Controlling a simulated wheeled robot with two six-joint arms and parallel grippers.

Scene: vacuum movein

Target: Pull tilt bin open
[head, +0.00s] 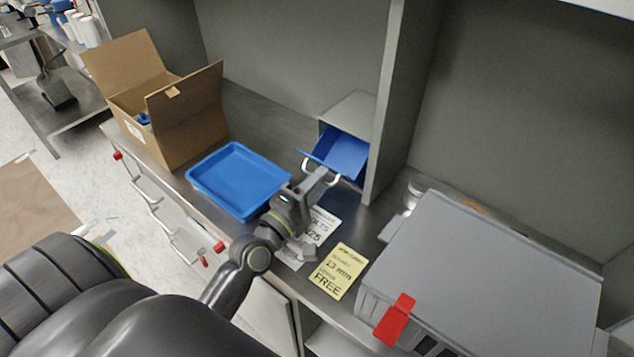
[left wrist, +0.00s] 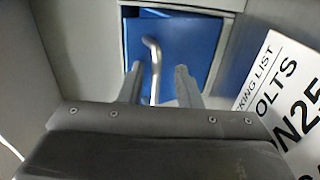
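The tilt bin (head: 344,153) is blue and sits in a grey housing (head: 352,114) against the upright divider. Its front appears tilted partly outward at the top. In the left wrist view the blue bin front (left wrist: 205,45) faces me, with a dark gap along its top edge. A pale bent handle (head: 337,180) sticks out from the front. My left gripper (head: 318,177) is at the handle. In the left wrist view the fingers (left wrist: 160,85) stand apart, with the handle (left wrist: 153,60) between them and a gap beside it. My right gripper is not in view.
A blue tray (head: 213,200) lies left of my left gripper, with an open cardboard box (head: 190,128) behind it. White (head: 321,226) and yellow (head: 339,271) cards lie in front of the bin. A large grey container (head: 500,265) with a red latch stands to the right.

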